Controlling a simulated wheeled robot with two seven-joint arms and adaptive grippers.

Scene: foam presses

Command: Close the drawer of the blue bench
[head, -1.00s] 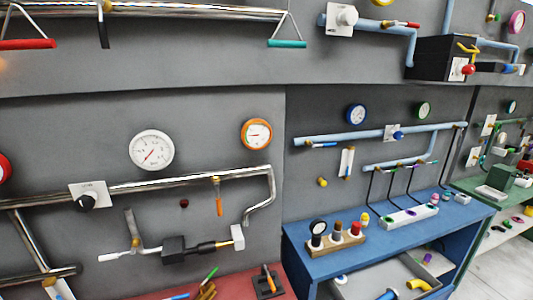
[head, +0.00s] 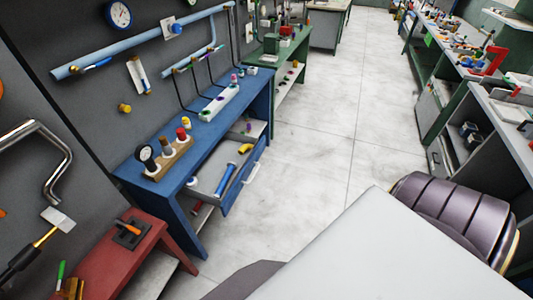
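The blue bench (head: 208,128) stands against the grey wall, left of centre in the head view. Its drawer (head: 243,183) is pulled out toward the open floor, with a blue front and a pale handle (head: 254,173). Inside the grey drawer lie a blue cylinder (head: 226,179) and a yellow bent pipe (head: 245,148). Neither of my grippers is in view; only parts of my own body show at the bottom and lower right.
A red bench (head: 92,270) stands nearer at lower left, and a green bench (head: 290,50) stands beyond the blue one. Grey benches (head: 510,130) line the right side. Light tiled floor (head: 330,130) lies free between the rows.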

